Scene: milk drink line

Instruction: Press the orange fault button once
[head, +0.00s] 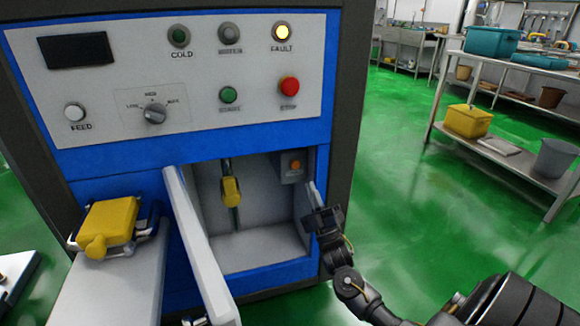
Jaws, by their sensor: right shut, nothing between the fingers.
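A small round orange button (295,165) sits on a grey box (292,177) on the inner right side of the open compartment (248,243) in the blue machine. A round lamp labelled FAULT (282,31) glows pale yellow on the upper panel. My right gripper (317,203) is shut and empty at the compartment's right edge, below and to the right of the orange button. It appears apart from the button. My left gripper is not in view.
The compartment's door (198,245) stands open on the left. A yellow lever (231,190) hangs inside. A red STOP button (289,87) and a dial (154,112) are on the panel. A yellow-topped device (108,222) is at left.

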